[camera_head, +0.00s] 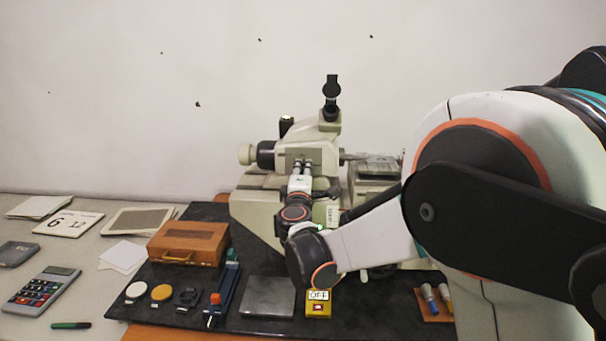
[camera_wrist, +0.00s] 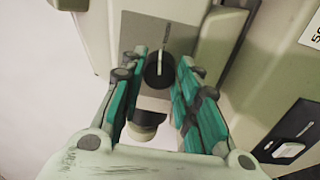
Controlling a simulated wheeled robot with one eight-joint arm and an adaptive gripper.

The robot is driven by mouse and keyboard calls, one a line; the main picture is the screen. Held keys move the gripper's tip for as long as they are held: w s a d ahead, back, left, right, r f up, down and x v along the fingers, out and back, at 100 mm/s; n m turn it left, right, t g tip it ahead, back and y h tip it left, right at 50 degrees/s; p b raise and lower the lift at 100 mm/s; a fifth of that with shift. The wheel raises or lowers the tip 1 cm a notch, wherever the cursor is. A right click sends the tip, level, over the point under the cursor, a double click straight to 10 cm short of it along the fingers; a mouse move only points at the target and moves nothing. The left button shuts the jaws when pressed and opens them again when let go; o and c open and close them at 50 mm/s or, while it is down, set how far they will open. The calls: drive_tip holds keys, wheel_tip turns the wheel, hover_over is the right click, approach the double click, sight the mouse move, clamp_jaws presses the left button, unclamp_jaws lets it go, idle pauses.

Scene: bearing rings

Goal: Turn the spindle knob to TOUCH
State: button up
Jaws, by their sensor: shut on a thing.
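The spindle knob (camera_wrist: 158,72) is a round black dial with a pale pointer line on a grey plate of the machine. In the wrist view the line points nearly straight up, and the small print beside it is unreadable. My gripper (camera_wrist: 160,66) has one teal finger on each side of the knob, shut on it. In the head view my gripper (camera_head: 300,178) reaches the front of the beige machine (camera_head: 270,205); the knob is hidden there.
A yellow box with an OFF label (camera_head: 318,303) and a grey plate (camera_head: 268,297) lie on the dark mat in front. A wooden case (camera_head: 188,244), a blue tool (camera_head: 224,290) and small discs lie left. A calculator (camera_head: 42,291) sits further left.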

drive_tip(key=shift+f+m, duration=0.1)
drive_tip(key=shift+m, duration=0.9)
drive_tip(key=o, duration=1.1)
drive_tip(key=shift+c, duration=0.2)
drive_tip(key=shift+s, duration=0.1)
drive_tip(key=s, duration=1.1)
drive_tip(key=shift+s+a+f, duration=0.2)
drive_tip(key=shift+s, duration=0.2)
